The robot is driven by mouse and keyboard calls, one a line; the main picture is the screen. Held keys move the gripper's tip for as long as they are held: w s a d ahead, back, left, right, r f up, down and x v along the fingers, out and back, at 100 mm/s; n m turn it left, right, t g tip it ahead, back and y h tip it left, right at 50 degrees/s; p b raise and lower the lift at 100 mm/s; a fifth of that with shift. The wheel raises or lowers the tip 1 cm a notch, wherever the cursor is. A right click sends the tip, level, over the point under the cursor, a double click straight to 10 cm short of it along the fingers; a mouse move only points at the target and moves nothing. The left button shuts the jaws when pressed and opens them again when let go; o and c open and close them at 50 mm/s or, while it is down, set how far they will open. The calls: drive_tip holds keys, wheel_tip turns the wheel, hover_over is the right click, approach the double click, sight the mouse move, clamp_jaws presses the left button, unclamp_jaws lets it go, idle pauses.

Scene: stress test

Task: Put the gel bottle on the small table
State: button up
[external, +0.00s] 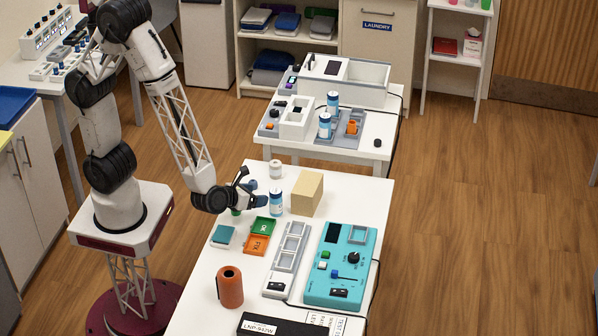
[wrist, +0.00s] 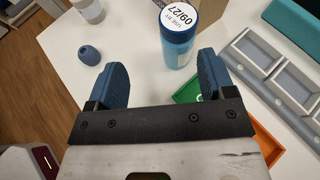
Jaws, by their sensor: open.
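A white and blue bottle (external: 276,203), likely the gel bottle, stands upright on the near white table (external: 196,290). In the wrist view the blue bottle (wrist: 176,48) has a white top printed 09/27 and stands beyond the gap between the fingertips, slightly right of centre. My gripper (external: 250,188) is low over the near table, just left of the bottle and apart from it. In the wrist view my gripper (wrist: 162,78) has its blue fingers wide apart with nothing between them. A second white table (external: 282,149) stands behind; which is the small table is not certain.
A tan box (external: 307,193) stands right of the bottle and a white jar (external: 275,169) behind it. Green (external: 262,226) and orange (external: 257,244) trays lie in front.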

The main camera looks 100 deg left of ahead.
sight(275, 203)
drive_tip(key=shift+w+d+f+m+t+h, duration=0.15)
drive_tip(key=shift+w+d+f+m+t, duration=0.15)
drive_tip(key=shift+d+f+m, duration=0.25)
drive_tip(key=shift+w+d+f+m+t+h, duration=0.15)
drive_tip(key=shift+w+d+f+m+t, duration=0.2)
drive_tip(key=shift+f, duration=0.3)
drive_tip(key=shift+s, duration=0.1)
drive_tip(key=shift+a, duration=0.1)
drive_tip(key=shift+x, duration=1.2)
drive_tip(key=shift+a, duration=0.1)
drive_tip(key=shift+x, duration=2.55)
drive_tip(key=shift+s+a, duration=0.1)
drive_tip(key=c, duration=1.1)
drive_tip(key=shift+c, duration=0.2)
